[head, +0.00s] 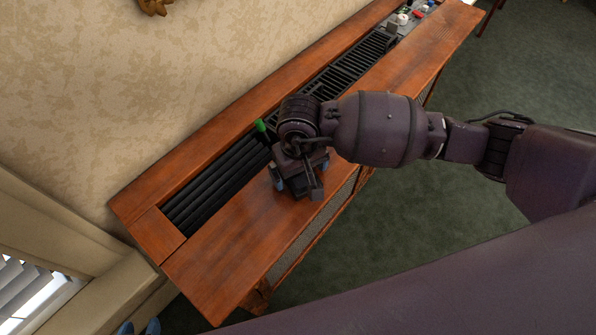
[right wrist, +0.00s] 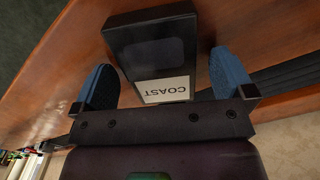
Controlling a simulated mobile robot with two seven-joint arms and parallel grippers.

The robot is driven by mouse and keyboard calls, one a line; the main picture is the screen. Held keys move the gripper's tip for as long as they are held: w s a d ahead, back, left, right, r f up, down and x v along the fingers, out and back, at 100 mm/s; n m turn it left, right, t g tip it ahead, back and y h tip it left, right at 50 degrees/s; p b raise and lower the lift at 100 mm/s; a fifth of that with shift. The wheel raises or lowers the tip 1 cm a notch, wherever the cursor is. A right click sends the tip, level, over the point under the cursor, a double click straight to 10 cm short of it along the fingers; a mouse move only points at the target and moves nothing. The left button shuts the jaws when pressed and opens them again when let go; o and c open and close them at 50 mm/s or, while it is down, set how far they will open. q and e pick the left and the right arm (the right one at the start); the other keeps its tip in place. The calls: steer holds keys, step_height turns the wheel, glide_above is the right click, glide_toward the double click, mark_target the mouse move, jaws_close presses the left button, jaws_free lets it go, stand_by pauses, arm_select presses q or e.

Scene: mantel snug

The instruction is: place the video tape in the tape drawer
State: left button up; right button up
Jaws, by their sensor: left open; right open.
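The video tape (right wrist: 150,52) is a black box with a pale label reading COAST. In the right wrist view it lies on the wooden top, between and just ahead of my right gripper's blue fingers (right wrist: 161,62). The fingers are apart and not closed on it. I cannot make out a tape drawer for certain.
The wooden console (head: 235,248) has a long recess with black slats (head: 220,182) along the wall side. Small coloured items (head: 405,18) sit at the far end. The near-left top is clear.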

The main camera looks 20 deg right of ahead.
steer(key=shift+f, duration=0.15)
steer(key=shift+c, duration=0.5)
steer(key=c, duration=1)
